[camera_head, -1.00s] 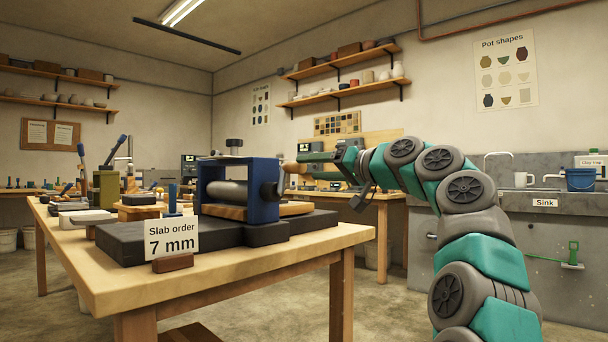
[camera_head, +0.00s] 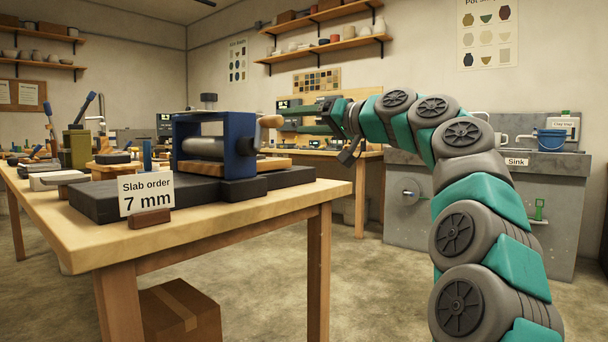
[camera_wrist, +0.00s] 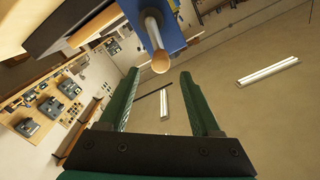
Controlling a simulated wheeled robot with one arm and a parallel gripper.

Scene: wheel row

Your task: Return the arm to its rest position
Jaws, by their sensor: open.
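My arm (camera_head: 470,215) rises at the right in the head view and bends over to the left. My gripper (camera_head: 308,118) is at its end, right of the slab roller (camera_head: 215,146) and its wooden crank knob (camera_head: 271,121). In the wrist view my gripper (camera_wrist: 160,100) shows two green fingers wide apart with nothing between them. The crank knob (camera_wrist: 161,62) appears just beyond the fingertips there, and I cannot tell the exact gap. The slab roller's blue frame (camera_wrist: 165,25) is above it in that view.
The wooden worktable (camera_head: 240,222) bears the roller and a "Slab order 7 mm" card (camera_head: 146,193). A cardboard box (camera_head: 180,312) sits under it. A sink counter (camera_head: 400,200) with a blue bucket (camera_head: 552,140) stands behind my arm. Open floor lies between table and counter.

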